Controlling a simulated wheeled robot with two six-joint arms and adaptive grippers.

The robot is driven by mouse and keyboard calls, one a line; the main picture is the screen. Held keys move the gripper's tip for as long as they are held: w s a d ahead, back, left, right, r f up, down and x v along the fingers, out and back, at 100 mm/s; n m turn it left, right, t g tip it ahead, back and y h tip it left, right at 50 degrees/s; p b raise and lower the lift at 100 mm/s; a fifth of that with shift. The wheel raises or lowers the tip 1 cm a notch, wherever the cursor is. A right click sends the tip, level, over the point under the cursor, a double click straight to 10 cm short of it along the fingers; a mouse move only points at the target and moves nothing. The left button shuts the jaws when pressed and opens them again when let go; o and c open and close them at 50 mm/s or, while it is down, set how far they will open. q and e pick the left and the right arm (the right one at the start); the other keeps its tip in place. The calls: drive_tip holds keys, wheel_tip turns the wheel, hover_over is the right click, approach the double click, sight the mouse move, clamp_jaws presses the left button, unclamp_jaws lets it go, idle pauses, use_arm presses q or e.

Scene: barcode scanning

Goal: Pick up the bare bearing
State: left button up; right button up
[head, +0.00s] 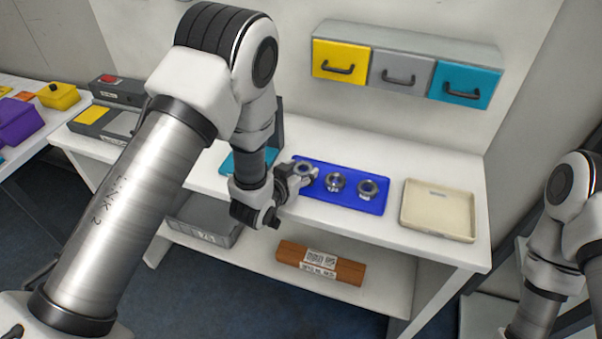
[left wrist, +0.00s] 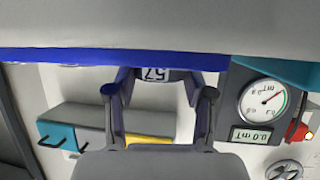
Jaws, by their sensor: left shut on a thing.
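Three metal ring-shaped bearings are in a row at the blue mat (head: 340,203) in the head view. The leftmost bearing (head: 303,168) is between the fingers of my left gripper (head: 299,176), which is shut on it. Whether it touches the mat is unclear. The middle bearing (head: 335,182) and the right bearing (head: 368,188) lie free, each with a small white patch at its front. In the left wrist view, a small white label (left wrist: 155,74) with dark marks shows between the gripper's fingers (left wrist: 162,92). My right gripper is out of view.
A cream tray (head: 438,209) stands to the right of the mat. Yellow, grey and teal drawers (head: 408,68) hang on the wall behind. A brown box (head: 320,262) and a grey bin (head: 204,222) are on the lower shelf. A dial gauge (left wrist: 265,100) shows in the left wrist view.

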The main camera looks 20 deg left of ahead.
use_arm(q)
drive_tip(key=shift+s+a+r+b, duration=0.2)
drive_tip(key=shift+r+b, duration=0.1)
drive_tip(key=shift+r, duration=0.35)
drive_tip(key=shift+s+a+r+b, duration=0.15)
drive_tip(key=shift+s+r+b, duration=0.1)
drive_tip(key=shift+r, duration=0.35)
drive_tip(key=s+a+r+p, duration=0.1)
drive_tip(key=s+a+p, duration=0.1)
drive_tip(key=s+a, duration=0.8)
drive_tip(key=shift+s+r+p, duration=0.3)
drive_tip(key=shift+s, duration=0.3)
